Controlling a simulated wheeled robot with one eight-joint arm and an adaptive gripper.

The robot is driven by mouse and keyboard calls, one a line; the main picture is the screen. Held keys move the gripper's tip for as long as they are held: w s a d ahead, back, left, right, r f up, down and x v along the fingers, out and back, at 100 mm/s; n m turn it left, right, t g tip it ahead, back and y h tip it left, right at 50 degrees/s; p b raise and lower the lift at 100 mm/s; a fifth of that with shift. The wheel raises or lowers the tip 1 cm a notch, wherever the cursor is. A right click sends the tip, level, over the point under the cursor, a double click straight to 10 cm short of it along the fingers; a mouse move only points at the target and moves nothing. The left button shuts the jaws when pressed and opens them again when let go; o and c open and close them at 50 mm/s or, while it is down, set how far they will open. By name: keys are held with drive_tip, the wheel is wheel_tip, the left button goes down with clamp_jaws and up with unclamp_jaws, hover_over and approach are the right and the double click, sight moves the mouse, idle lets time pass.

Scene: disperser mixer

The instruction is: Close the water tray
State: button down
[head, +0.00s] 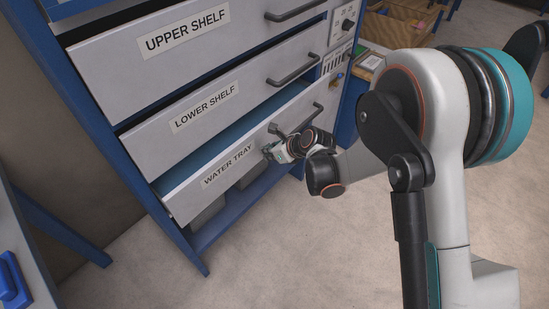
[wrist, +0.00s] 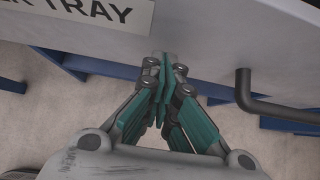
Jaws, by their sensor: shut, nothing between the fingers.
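The water tray (head: 203,183) is the lowest drawer of a grey and blue cabinet. It stands partly pulled out, with a dark blue gap showing above its front. Its label reads WATER TRAY, and its dark bar handle (head: 298,122) is on the right part of the front. My gripper (head: 268,151) is at the tray front, between the label and the handle. In the wrist view my gripper (wrist: 165,58) is shut, with its fingertips at or very near the grey front (wrist: 205,38). Whether they touch cannot be told. The handle (wrist: 250,95) is to its right, not held.
The lower shelf (head: 215,98) and upper shelf (head: 190,38) drawers are above the tray. Blue cabinet legs and a lower rail (head: 240,205) stand below. A grey bench with a blue object (head: 12,280) is at the lower left. The floor in front is clear.

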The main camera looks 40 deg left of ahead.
sight(259, 143)
drive_tip(key=shift+a, duration=0.2)
drive_tip(key=a, duration=0.5)
drive_tip(key=shift+w+a, duration=0.1)
drive_tip(key=shift+w, duration=0.05)
drive_tip(key=shift+r, duration=0.15)
drive_tip(key=shift+w, duration=0.1)
